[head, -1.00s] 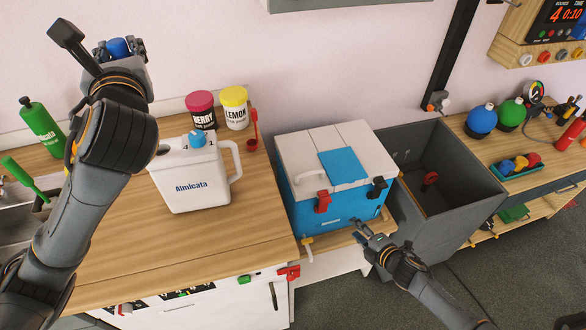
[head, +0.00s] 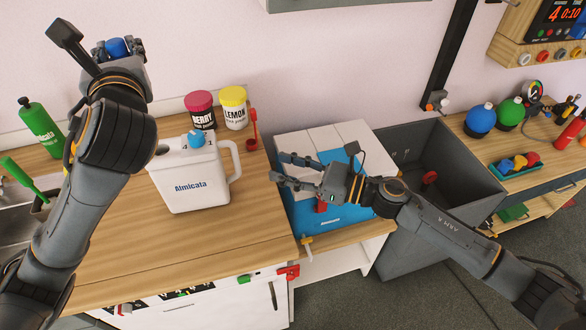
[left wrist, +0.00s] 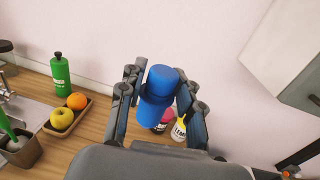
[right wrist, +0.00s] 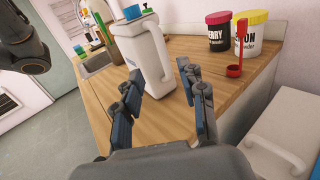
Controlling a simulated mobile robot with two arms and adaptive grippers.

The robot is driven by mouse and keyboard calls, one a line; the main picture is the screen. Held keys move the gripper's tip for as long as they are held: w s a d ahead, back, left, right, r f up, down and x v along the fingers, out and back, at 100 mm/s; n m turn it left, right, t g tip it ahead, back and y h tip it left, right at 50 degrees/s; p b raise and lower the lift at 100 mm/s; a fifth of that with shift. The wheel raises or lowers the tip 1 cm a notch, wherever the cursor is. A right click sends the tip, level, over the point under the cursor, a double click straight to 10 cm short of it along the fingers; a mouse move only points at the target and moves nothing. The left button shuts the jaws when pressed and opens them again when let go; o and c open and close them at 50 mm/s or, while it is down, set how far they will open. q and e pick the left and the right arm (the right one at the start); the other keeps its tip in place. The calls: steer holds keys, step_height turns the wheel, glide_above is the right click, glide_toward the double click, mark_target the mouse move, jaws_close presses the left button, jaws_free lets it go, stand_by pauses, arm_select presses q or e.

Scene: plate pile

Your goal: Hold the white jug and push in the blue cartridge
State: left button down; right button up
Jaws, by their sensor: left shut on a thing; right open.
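The white jug (head: 195,186) stands upright on the wooden counter, its handle (head: 233,160) facing right. A blue knob (head: 197,139) sits on its top, beside a dark opening (head: 162,150). My left gripper (head: 120,50) is raised high at the upper left, shut on the blue cartridge (left wrist: 158,92). The cartridge also shows in part in the head view (head: 118,47). My right gripper (head: 280,170) is open and empty, in front of the cooler and right of the jug handle. In the right wrist view the jug (right wrist: 138,62) and handle appear beyond the open fingers.
Berry (head: 201,110) and lemon (head: 234,108) tubs and a red scoop (head: 253,130) stand behind the jug. The white-lidded blue cooler (head: 322,140) lies beneath my right gripper. A grey bin (head: 462,180) is further right. The counter in front of the jug is clear.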

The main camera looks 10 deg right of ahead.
steer(key=x, duration=1.1)
jaws_close()
